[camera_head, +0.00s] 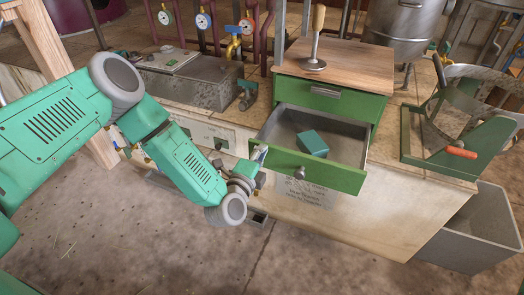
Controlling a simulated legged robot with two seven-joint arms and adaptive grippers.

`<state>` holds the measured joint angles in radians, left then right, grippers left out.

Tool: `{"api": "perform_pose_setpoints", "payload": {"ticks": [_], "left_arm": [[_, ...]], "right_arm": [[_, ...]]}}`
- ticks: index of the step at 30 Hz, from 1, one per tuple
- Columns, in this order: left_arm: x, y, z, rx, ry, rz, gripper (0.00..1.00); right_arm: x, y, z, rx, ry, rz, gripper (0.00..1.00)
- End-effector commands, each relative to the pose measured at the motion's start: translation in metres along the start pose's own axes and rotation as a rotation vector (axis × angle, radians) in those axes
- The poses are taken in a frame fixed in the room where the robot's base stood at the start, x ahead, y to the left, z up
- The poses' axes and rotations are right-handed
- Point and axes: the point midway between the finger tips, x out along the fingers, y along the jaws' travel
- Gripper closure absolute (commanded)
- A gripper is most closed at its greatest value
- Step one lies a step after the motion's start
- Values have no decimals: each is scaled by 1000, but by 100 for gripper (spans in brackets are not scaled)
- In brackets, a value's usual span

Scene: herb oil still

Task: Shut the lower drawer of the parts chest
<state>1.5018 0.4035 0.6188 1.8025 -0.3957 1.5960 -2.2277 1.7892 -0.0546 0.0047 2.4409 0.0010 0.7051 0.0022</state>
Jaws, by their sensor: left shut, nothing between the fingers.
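The green parts chest (372,109) stands on the bench with a wooden top. Its upper drawer (329,95) is shut. Its lower drawer (326,178) is pulled out towards me, with a round knob (301,172) on its front. A teal box (312,143) lies inside the lower drawer. My left gripper (260,155) is shut and empty at the left end of the drawer front. I cannot tell whether it touches the drawer. My right gripper is not in view.
A wooden-handled tool (316,45) stands on the chest top. A green stand with an orange handle (459,151) is to the right. A grey bin (474,232) is on the floor.

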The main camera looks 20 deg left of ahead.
Motion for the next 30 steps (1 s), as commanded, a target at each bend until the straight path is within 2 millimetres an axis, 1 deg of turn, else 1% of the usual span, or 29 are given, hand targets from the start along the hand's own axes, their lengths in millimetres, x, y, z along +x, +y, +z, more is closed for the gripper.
{"api": "perform_pose_setpoints", "payload": {"ticks": [4,8,11,14,17,24,27,30], "left_arm": [[9,-4,-2,5,5,-5,100],[25,-6,-4,8,8,-9,100],[42,-6,-4,8,8,-10,100],[60,-4,-3,6,6,-10,100],[80,-1,-2,3,4,-9,100],[130,3,-1,2,1,-7,100],[147,2,-1,0,1,-7,100],[159,2,-1,1,1,-6,100]], "right_arm": [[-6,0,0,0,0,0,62],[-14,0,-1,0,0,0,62],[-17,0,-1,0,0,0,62],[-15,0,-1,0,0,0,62],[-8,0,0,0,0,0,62],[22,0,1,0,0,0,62],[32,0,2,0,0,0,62],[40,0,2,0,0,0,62]]}}
